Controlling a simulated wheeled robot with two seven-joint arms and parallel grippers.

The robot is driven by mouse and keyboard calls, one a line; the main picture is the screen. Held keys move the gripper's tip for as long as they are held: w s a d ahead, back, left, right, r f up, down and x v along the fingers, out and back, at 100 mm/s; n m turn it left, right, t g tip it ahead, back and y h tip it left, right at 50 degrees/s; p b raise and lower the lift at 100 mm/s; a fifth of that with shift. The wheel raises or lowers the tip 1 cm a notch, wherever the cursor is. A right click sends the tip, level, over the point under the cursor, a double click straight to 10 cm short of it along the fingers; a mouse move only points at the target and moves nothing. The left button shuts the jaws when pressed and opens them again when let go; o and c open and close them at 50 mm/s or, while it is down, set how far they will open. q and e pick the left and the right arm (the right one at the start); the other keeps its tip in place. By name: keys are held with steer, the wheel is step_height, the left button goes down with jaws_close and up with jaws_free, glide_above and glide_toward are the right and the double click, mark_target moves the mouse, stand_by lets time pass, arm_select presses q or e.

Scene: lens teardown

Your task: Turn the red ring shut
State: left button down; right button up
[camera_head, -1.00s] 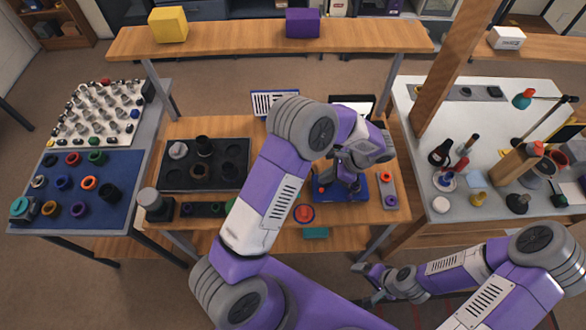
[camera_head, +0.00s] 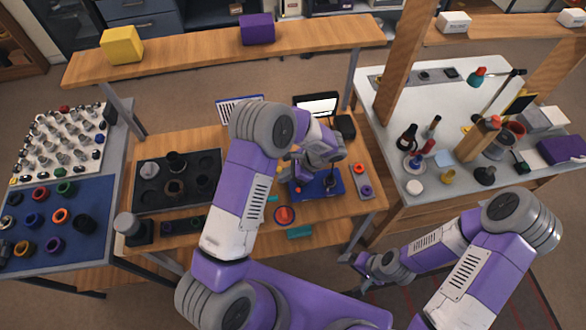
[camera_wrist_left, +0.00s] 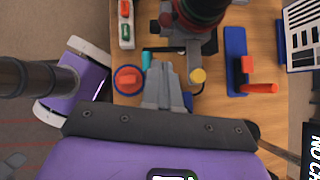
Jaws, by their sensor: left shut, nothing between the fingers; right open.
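In the left wrist view a dark upright cylinder with a red ring (camera_wrist_left: 203,20) round it stands on a grey mount at the top edge, partly cut off. My left gripper (camera_wrist_left: 163,82) is shut and empty, below and apart from it in that picture. In the head view my left gripper (camera_head: 299,182) is beside the blue base (camera_head: 330,187); my arm hides much of the area, and I cannot make out the red ring there. My right gripper (camera_head: 364,268) is open and empty, low in front of the bench.
A dark tray (camera_head: 203,196) lies on the left.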

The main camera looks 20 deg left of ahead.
arm_select(q)
steer(key=s+a+f+p, duration=0.1)
steer(key=s+a+f, duration=0.1)
steer(key=a, duration=0.3)
steer(key=shift+a+f, duration=0.15)
steer(key=shift+f, duration=0.3)
steer(key=shift+s+m, duration=0.2)
steer(key=shift+m, duration=0.1)
